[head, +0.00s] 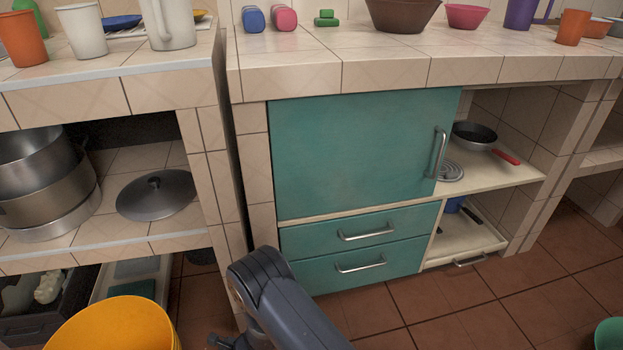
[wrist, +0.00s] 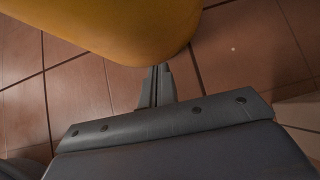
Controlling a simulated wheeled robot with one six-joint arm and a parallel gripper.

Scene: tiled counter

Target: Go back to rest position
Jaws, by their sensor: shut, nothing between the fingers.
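My gripper (wrist: 158,84) shows in the wrist view with its two dark fingers together and nothing between them. It points down toward the brown tiled floor. The rim of a large yellow container (wrist: 120,28) is close to the fingertips in that view; I cannot tell whether they touch. In the head view my dark arm rises from the bottom edge, in front of the teal cabinet (head: 355,150). The fingers cannot be made out clearly there.
The yellow container (head: 112,325) stands at the lower left. Left shelves hold pots (head: 45,185) and a lid (head: 157,195). A pan (head: 475,136) sits in the open right compartment. Cups and bowls stand on the counter (head: 400,66). The floor (head: 450,305) at right is mostly clear.

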